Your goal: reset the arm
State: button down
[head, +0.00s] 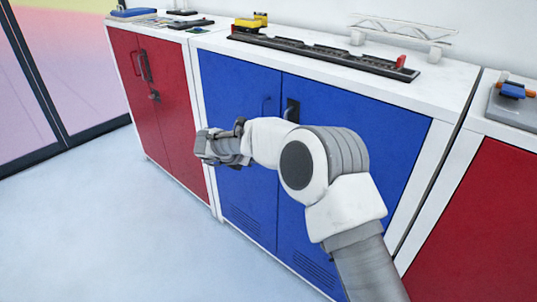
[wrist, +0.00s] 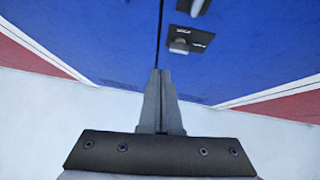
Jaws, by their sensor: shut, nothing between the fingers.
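My gripper (head: 207,146) is at the end of my arm, which reaches across the head view from the lower right. The gripper is in front of the blue cabinet doors (head: 238,85) and below the level of the cabinet top. In the wrist view my gripper (wrist: 161,76) has its fingers together with nothing between them. The fingers point toward the blue doors (wrist: 90,35), and the dark seam between the doors runs up from the fingertips. My arm hides part of the right blue door in the head view.
The blue cabinet's white top (head: 445,90) holds a black rail (head: 320,54), a yellow model (head: 250,22) and a white gantry (head: 403,32). Red cabinets stand left (head: 150,85) and right (head: 490,220). Door handles (head: 291,110) stick out. The pale floor (head: 90,220) at left is clear.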

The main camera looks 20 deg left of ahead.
jog(key=w+d+r+n+t+y, duration=0.2)
jog(key=w+r+n, duration=0.15)
jog(key=r, duration=0.45)
jog(key=w+d+r+n+t+y, duration=0.2)
jog(key=r+n, duration=0.2)
jog(key=r, duration=0.5)
jog(key=s+d+r+n+y, duration=0.35)
jog(key=d+r+n, duration=0.35)
jog(key=r+n, duration=0.4)
jog(key=s+d+r+n+g, duration=0.1)
jog(key=s+d+n+g, duration=0.2)
jog(key=s+d+n, duration=0.9)
jog(key=s+d+f+n+g+h, duration=0.25)
jog(key=s+d+f+n, duration=0.2)
jog(key=s+d, duration=0.6)
jog(key=s+d+f+n+g+h, duration=0.25)
jog(key=s+d+f, duration=0.35)
jog(key=s+d, duration=0.45)
notch_tip(320, 180, up, 18)
jog(key=d+p, duration=0.1)
jog(key=p, duration=1.8)
jog(key=shift+s+d+r+n, duration=0.2)
jog(key=shift+s+n, duration=0.1)
jog(key=shift+n, duration=0.15)
jog(key=shift+h, duration=0.25)
